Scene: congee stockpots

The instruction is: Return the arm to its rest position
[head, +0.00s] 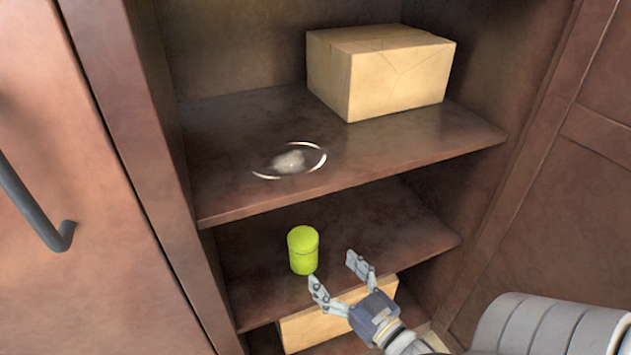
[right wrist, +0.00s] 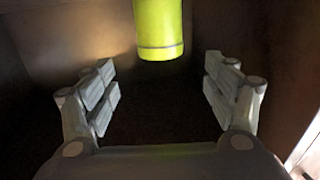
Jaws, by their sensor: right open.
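My right gripper (head: 335,277) is open and empty in front of the middle shelf of the cabinet. Its two fingers are spread wide in the right wrist view (right wrist: 160,95). A lime-green cylinder with a lid (head: 303,251) stands upright on the middle shelf, just beyond the fingertips. The right wrist view shows the lower part of the green cylinder (right wrist: 159,28) past the fingers, with a gap between them. My right arm comes in from the lower right in the head view. My left gripper is not in view.
Another box (head: 312,325) lies below the middle shelf (head: 400,225). A door with a dark handle (head: 45,225) is at left; a brown panel (head: 590,170) at right.

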